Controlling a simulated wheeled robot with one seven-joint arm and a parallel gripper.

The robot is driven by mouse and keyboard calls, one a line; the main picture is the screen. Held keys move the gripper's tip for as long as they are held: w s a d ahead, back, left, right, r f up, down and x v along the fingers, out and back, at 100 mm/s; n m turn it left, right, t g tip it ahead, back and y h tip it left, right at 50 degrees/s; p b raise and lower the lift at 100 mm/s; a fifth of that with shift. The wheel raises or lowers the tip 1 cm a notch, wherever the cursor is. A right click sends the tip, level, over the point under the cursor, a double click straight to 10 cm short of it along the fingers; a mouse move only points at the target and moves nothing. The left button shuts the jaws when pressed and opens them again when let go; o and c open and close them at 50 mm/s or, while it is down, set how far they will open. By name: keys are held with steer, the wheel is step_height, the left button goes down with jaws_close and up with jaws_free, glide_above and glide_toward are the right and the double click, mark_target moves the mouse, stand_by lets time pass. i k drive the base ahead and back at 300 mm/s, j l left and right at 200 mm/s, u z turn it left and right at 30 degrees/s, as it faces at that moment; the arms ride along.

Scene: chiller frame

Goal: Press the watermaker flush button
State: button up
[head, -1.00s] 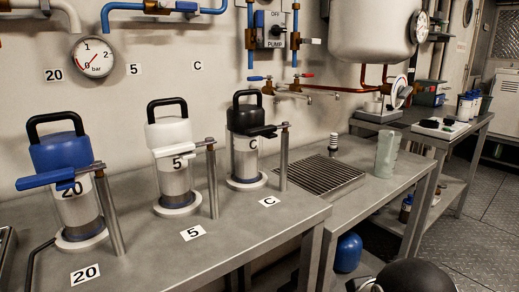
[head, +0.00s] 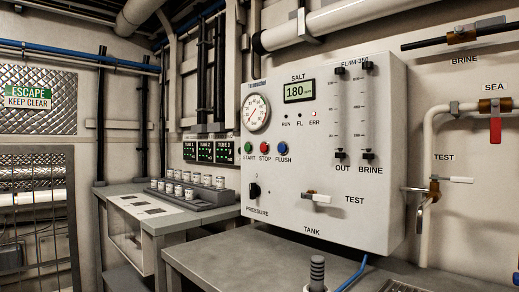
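The watermaker panel (head: 315,200) is a white box on the wall in the middle of the head view. Its blue FLUSH button (head: 283,148) sits at the right of a row of three, beside the red STOP button (head: 265,148) and the green START button (head: 249,147). Above the row are a round gauge (head: 256,113) and a SALT display (head: 299,90) reading 180. My gripper is not in view, and nothing covers the button.
A grey bench (head: 215,262) stands below the panel, with a dark ribbed post (head: 317,272) and a blue hose (head: 350,276) at its front. A side table (head: 130,196) with a rack of several jars is at left. A red-handled SEA valve (head: 495,128) is at right.

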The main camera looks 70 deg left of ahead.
mark_target(281, 148)
steer(key=u, duration=2.2)
